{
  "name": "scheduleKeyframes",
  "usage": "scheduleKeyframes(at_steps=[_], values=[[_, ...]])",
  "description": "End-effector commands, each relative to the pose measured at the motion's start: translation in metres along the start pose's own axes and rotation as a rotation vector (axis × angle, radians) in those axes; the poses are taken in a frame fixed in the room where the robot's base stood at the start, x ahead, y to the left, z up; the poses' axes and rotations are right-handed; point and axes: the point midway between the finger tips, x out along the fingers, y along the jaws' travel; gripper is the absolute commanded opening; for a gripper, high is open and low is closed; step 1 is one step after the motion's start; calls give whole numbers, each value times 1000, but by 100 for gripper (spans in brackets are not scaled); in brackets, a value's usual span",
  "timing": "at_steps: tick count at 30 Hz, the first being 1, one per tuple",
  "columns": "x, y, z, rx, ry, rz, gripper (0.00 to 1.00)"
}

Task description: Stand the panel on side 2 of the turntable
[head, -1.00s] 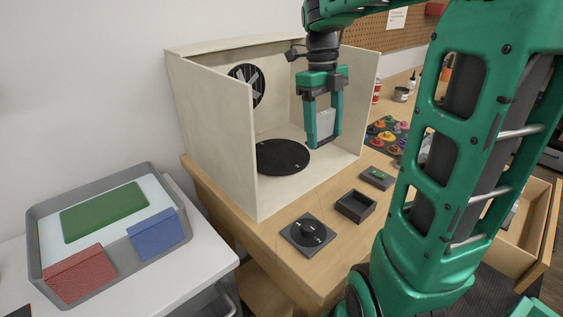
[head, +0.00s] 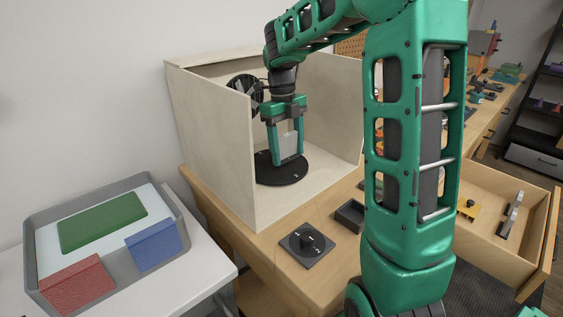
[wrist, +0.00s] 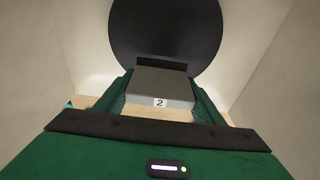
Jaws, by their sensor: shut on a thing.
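My gripper (head: 287,162) is shut on a light grey panel (head: 289,146), which is upright between its fingers. The panel is over the black round turntable (head: 285,179) inside the pale booth. In the wrist view the panel (wrist: 160,86) lies between the green fingers, with a white label "2" near its near edge. A dark strip runs along its far edge, against the turntable disc (wrist: 165,30). I cannot tell whether the panel's lower edge touches the disc. Side markings on the turntable are too small to read.
Booth walls (head: 215,130) stand close on the left, back and right of the gripper. A black knob unit (head: 307,246) and a small dark box (head: 350,214) sit on the bench in front. A grey tray (head: 180,205) with coloured pieces is at left. A drawer (head: 490,240) is open at right.

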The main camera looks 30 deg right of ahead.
Motion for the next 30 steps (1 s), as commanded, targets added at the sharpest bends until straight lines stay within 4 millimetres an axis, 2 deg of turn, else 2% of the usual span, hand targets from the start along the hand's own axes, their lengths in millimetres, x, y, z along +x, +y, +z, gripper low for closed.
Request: scheduleKeyframes(at_steps=[7, 18, 19, 21, 30], values=[[32, 1, 4, -2, 2, 1, 34], [36, 1, 5, -2, 0, 0, 34], [36, 1, 5, -2, 0, 0, 67], [36, 1, 6, -2, 0, 0, 81], [35, 1, 6, -3, 0, 0, 81]])
